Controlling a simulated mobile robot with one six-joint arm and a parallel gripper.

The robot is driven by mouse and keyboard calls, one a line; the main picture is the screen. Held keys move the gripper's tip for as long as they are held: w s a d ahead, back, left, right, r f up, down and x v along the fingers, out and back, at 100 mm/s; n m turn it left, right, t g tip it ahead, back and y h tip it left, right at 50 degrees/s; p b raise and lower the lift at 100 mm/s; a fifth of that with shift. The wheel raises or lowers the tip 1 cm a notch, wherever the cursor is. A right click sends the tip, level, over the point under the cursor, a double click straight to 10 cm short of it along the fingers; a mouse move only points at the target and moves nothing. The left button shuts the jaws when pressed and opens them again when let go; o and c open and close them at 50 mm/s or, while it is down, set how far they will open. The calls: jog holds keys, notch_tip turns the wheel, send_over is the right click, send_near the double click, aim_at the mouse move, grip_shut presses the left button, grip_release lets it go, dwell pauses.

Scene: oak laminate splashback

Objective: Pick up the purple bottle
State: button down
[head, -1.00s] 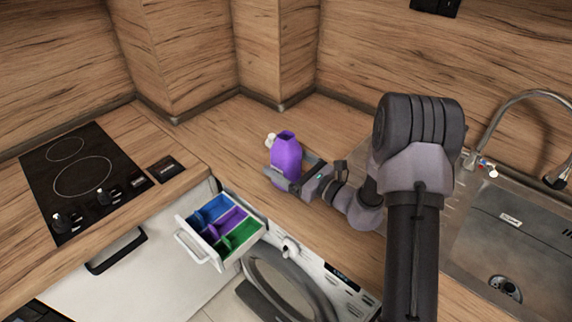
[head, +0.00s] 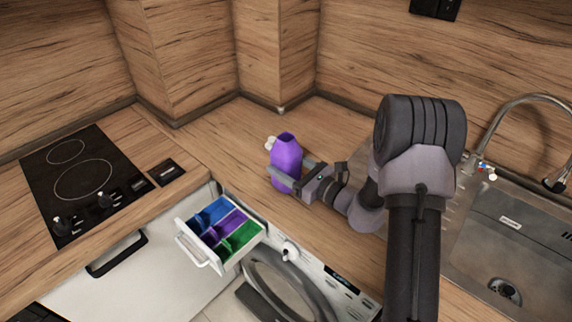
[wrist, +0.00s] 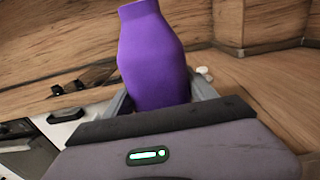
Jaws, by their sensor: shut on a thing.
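The purple bottle (head: 286,160) stands upright over the wooden counter near the back corner in the head view. Its open top faces up, and a small white cap-like thing (head: 270,144) shows behind it on the left. My gripper (head: 284,178) reaches in from the right and is shut on the lower part of the bottle. In the wrist view the bottle (wrist: 152,62) rises between the two fingers of my gripper (wrist: 160,100). Its lower end is hidden behind the gripper body. I cannot tell whether its base touches the counter.
An open detergent drawer (head: 204,257) with blue, purple and green compartments juts out below the counter from the washing machine (head: 335,290). A black cooktop (head: 80,180) is on the left. A steel sink (head: 520,235) with a tap (head: 520,97) is on the right. Wooden walls stand behind.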

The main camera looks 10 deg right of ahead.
aim_at(285, 157)
jog(key=r, duration=0.1)
jog(key=r+p, duration=0.1)
jog(key=r, duration=0.1)
jog(key=shift+s+a+r, duration=0.1)
jog(key=shift+s+a, duration=0.1)
jog(key=shift+s, duration=0.2)
jog(key=s+a+p, duration=0.3)
jog(key=s, duration=0.4)
jog(key=s+a+r+p, duration=0.1)
jog(key=s+a+p, duration=0.2)
jog(key=s, duration=0.4)
jog(key=shift+p, duration=0.4)
